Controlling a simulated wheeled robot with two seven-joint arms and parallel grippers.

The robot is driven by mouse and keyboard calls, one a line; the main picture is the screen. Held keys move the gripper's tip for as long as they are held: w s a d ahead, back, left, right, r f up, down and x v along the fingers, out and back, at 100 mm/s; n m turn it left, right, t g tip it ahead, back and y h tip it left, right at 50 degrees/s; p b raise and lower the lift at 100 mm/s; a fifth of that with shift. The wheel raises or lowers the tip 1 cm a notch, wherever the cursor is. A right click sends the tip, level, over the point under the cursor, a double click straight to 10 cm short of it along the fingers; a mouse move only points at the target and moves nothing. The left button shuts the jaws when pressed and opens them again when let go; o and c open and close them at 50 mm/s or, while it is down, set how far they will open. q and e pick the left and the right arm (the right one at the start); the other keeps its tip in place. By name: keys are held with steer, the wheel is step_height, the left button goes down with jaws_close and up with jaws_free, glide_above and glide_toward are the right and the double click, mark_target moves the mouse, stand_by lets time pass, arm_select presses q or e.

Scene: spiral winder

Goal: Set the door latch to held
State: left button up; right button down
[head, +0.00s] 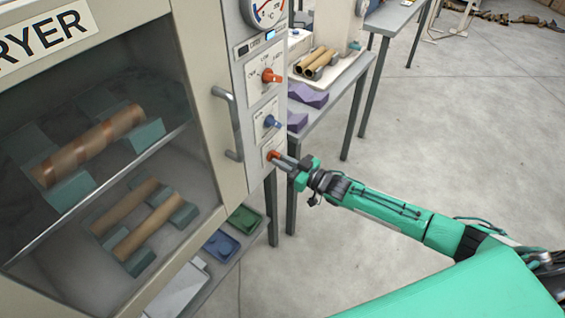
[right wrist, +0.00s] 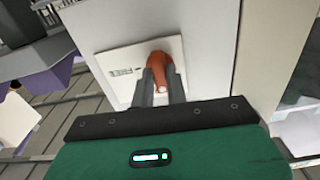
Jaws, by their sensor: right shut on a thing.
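The door latch is an orange-red knob (head: 272,155) on a white plate, the lowest control on the dryer's front panel. In the right wrist view the orange latch knob (right wrist: 159,72) stands between the fingertips, in front of its white plate (right wrist: 112,68) with small lettering too blurred to read. My right gripper (head: 281,159) is shut on this knob; it also shows in the right wrist view (right wrist: 160,92). The dryer door (head: 100,130) looks closed, with a grey handle (head: 229,122) at its right edge. My left gripper is not in view.
Above the latch are a blue knob (head: 271,121), a larger orange knob (head: 270,76) and a round gauge (head: 266,10). Cardboard tubes lie on racks behind the door glass. A grey bench (head: 338,95) stands behind the panel. The floor at right is largely clear.

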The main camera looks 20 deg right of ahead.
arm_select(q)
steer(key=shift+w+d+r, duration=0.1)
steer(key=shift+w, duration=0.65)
arm_select(e)
steer(key=shift+n, duration=0.3)
steer(key=c, duration=1.4)
jaws_free()
steer(key=shift+s+d, duration=0.1)
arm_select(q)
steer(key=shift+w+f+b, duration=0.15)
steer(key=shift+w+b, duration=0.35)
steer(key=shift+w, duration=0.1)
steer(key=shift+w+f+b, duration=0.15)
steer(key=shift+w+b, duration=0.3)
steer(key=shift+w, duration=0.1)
arm_select(e)
steer(key=v, duration=1.3)
steer(key=shift+s+d, duration=0.2)
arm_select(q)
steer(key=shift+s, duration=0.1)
arm_select(e)
steer(key=shift+f, duration=0.15)
